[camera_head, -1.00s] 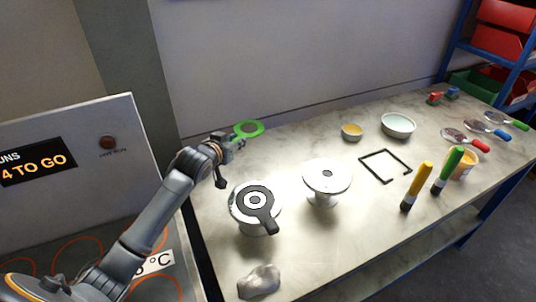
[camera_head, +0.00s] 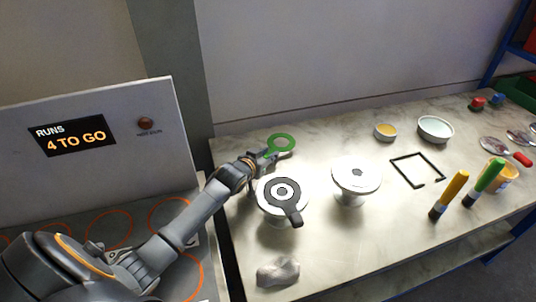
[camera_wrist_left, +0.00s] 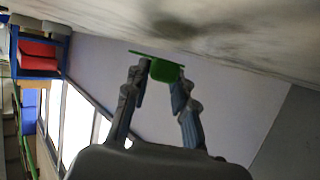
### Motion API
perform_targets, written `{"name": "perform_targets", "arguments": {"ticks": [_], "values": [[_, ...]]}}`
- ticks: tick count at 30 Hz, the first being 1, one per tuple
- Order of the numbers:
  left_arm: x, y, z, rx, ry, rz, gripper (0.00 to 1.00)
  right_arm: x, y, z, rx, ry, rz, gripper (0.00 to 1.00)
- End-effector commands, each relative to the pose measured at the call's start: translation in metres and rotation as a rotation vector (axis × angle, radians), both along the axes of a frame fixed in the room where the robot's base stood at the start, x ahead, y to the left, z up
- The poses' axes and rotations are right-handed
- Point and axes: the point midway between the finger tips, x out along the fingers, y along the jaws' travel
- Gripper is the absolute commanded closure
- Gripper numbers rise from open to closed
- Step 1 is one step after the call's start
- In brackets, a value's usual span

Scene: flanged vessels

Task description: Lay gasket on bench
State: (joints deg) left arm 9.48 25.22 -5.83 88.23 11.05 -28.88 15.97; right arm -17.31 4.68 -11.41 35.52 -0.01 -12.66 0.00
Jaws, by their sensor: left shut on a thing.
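The green ring-shaped gasket with a tab (camera_head: 281,144) is held by my left gripper (camera_head: 266,157) at the back left of the bench (camera_head: 330,240). The gripper is shut on its tab. In the left wrist view the gasket (camera_wrist_left: 166,70) shows nearly edge-on between the fingertips of my left gripper (camera_wrist_left: 160,84). I cannot tell from the head view how high it is above the bench, or whether it touches. My right gripper is not in view.
A white flanged vessel (camera_head: 268,205) with a dark-handled ring (camera_head: 284,192) on it stands in front of the gripper. Another flanged vessel (camera_head: 357,175) stands to its right. A grey cloth (camera_head: 278,271), a black frame (camera_head: 417,170), bowls (camera_head: 435,128) and markers (camera_head: 450,194) occupy the bench.

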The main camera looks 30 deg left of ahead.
Motion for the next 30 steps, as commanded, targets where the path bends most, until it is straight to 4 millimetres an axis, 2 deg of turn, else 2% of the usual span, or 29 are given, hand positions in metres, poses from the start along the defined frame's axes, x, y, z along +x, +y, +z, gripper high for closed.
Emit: {"name": "perform_targets", "arguments": {"ticks": [13, 14, 16, 17, 25, 30], "values": [[-0.001, -0.001, -0.014, 0.000, 0.006, 0.000, 1.00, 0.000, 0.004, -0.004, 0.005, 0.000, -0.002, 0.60], [-0.001, -0.001, -0.015, 0.000, 0.008, 0.000, 0.69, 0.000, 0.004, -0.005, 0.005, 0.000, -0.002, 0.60], [-0.002, -0.001, -0.017, -0.001, 0.011, 0.000, 0.55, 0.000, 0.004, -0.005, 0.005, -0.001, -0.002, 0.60], [-0.002, -0.001, -0.017, -0.001, 0.012, -0.001, 0.52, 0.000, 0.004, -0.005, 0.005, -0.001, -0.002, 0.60], [-0.003, -0.002, -0.020, -0.002, 0.017, -0.002, 0.52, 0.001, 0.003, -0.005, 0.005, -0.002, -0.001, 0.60], [-0.003, -0.002, -0.006, -0.001, 0.016, -0.003, 0.52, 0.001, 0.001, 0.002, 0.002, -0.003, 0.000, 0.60]]}}
